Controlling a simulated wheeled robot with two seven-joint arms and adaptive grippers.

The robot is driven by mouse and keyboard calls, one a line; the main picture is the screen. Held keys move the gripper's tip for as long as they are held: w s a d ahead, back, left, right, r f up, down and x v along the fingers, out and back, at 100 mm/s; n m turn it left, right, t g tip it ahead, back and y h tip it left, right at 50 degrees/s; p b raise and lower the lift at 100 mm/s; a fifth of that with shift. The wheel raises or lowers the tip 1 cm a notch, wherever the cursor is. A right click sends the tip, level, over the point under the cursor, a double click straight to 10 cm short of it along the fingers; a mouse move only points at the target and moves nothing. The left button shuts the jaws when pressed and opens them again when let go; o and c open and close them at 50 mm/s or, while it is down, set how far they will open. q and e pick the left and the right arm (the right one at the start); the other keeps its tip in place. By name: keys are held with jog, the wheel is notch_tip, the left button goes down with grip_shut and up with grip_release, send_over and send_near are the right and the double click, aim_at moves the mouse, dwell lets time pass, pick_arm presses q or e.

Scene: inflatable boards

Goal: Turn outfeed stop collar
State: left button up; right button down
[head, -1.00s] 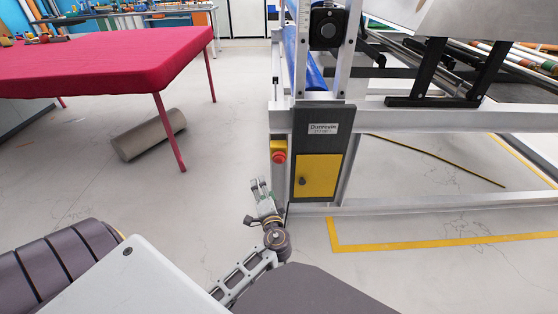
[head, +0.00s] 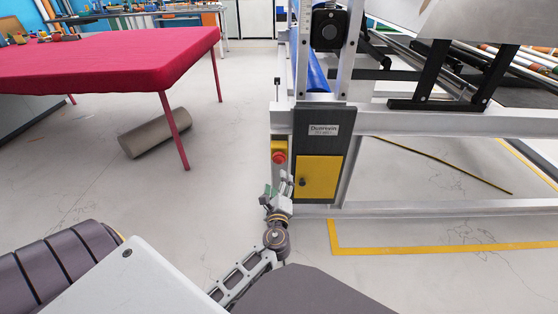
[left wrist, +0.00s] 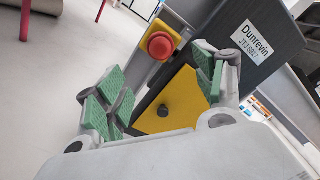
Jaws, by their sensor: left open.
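My left gripper (head: 279,187) is in front of the machine's near post, close to the yellow panel. In the left wrist view its green-padded fingers (left wrist: 160,88) are spread with nothing between the pads. Beyond them shows the yellow panel (left wrist: 182,98) with a small dark knob (left wrist: 163,110); the panel also shows in the head view (head: 316,178). A red button (left wrist: 160,45) sits on a yellow box above it. I cannot tell which part is the outfeed stop collar. A black block with a round face (head: 328,28) sits higher on the frame. My right gripper is out of view.
The grey control box (head: 323,128) is fixed to the white machine frame (head: 440,118). A red-covered table (head: 100,62) stands at left, with a grey roll (head: 152,135) on the floor near its leg. Floor between table and machine is clear.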

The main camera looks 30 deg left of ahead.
aim_at(279, 162)
pick_arm(q)
jog(key=shift+m, duration=0.7)
jog(key=shift+w+a, duration=0.1)
jog(key=shift+w, duration=0.05)
jog(key=b+x, duration=0.1)
jog(key=x, duration=0.5)
jog(key=shift+w, duration=0.15)
jog(key=shift+b+x, duration=0.45)
jog(key=shift+x, duration=1.5)
jog(key=shift+b+x, duration=0.55)
jog(key=shift+x, duration=1.1)
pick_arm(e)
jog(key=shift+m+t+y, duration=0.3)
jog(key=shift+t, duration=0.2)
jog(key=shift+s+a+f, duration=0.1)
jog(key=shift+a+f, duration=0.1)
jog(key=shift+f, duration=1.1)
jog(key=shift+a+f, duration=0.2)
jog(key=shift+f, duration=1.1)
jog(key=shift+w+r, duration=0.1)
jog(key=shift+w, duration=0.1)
